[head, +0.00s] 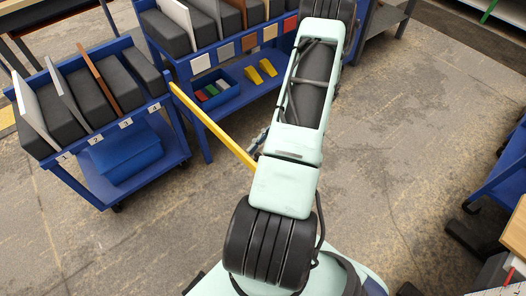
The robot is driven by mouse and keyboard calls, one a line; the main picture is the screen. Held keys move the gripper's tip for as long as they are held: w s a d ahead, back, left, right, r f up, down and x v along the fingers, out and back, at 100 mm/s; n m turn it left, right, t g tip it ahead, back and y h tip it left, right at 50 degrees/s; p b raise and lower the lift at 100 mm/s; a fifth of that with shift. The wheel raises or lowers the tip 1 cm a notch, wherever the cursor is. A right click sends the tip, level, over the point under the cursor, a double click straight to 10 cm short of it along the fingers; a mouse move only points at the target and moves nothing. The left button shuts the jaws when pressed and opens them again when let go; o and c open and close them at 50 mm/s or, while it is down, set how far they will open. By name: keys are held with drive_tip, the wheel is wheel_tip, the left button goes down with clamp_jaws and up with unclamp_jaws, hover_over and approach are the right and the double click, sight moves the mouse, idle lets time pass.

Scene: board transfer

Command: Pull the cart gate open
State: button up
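The blue cart (87,188) stands at the left in the head view. A long yellow bar (213,128), which looks like its gate, runs from the cart's right upper corner toward the lower right, standing out from the cart. Its near end passes behind my pale green arm. My gripper is mostly or wholly hidden behind the arm. A small dark part shows at the arm's left edge just above the bar, but I cannot tell whether it is the gripper. I cannot see whether anything grips the bar.
The cart's numbered slots hold dark blocks and several upright boards (92,77). A blue rack (205,143) stands behind it, with a blue bin (213,101) and yellow pieces (268,68) on its shelf. Open floor (390,140) lies to the right, with blue furniture (505,170) at the right edge.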

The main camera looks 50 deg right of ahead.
drive_tip(key=v, duration=1.2)
drive_tip(key=shift+r, duration=0.1)
idle(0.4)
